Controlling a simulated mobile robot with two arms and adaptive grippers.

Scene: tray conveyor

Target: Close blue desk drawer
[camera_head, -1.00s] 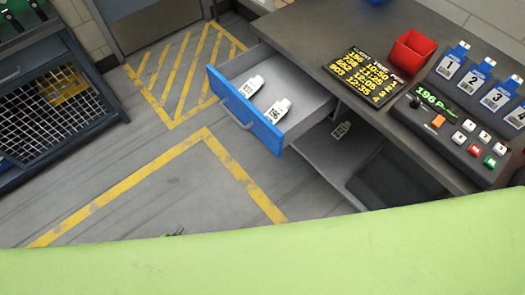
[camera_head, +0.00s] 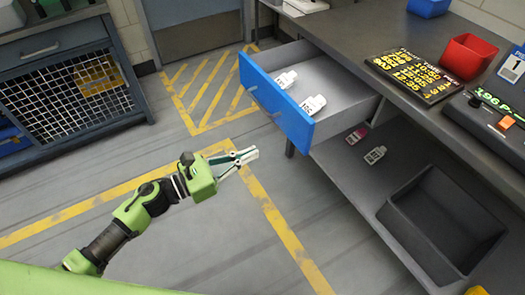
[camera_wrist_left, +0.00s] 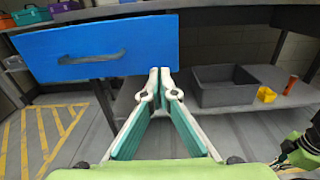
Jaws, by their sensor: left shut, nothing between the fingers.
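The blue desk drawer (camera_head: 277,97) is pulled out from under the grey desk, with two white labelled items (camera_head: 313,104) lying inside. Its blue front (camera_wrist_left: 105,42) and dark handle (camera_wrist_left: 92,58) fill the upper left of the left wrist view. My left gripper (camera_head: 251,156) is shut and empty. It is in front of the drawer and apart from it, in the head view below and left of the drawer front. In the left wrist view its fingertips (camera_wrist_left: 160,77) meet near the front's lower right corner.
A shelf under the desk holds a dark bin (camera_head: 440,222) and two small tagged items (camera_head: 375,155). On the desk are a departure board (camera_head: 411,75) and a red box (camera_head: 468,56). A mesh-front cabinet (camera_head: 70,85) stands at left. The yellow-marked floor before the drawer is clear.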

